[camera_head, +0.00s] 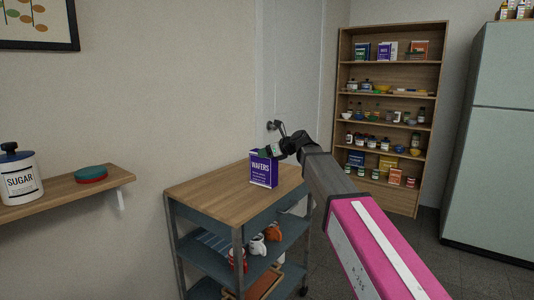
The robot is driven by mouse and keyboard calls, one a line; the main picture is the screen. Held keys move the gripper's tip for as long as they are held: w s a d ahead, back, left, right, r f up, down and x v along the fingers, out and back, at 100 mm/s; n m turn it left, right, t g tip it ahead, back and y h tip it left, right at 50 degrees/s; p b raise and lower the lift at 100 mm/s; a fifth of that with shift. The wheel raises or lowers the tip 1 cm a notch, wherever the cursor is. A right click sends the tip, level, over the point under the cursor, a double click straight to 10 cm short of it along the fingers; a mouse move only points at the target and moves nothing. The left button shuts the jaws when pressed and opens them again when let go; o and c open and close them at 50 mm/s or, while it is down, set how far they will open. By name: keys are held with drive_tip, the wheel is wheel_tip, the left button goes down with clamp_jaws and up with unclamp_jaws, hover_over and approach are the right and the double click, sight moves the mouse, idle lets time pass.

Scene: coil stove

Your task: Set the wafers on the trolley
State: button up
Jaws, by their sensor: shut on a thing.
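The wafers (264,170) are a purple box with white lettering. The box is upright at the right part of the wooden top of the trolley (212,190); whether its base touches the top or is just above it, I cannot tell. My gripper (268,152) is at the upper edge of the box and shut on it. My arm reaches in from the lower right, and its dark wrist hides the area just right of the box. The fingertips are small and partly hidden.
The left part of the trolley top is clear. Its lower shelves hold mugs (258,245) and other items. A wall shelf (70,188) at left bears a sugar jar (19,176) and a red-green dish (91,174). A stocked bookcase (431,100) and a fridge (500,130) stand behind.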

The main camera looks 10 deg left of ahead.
drive_tip(key=o, duration=1.4)
drive_tip(key=shift+f, duration=0.1)
drive_tip(key=shift+o, duration=0.2)
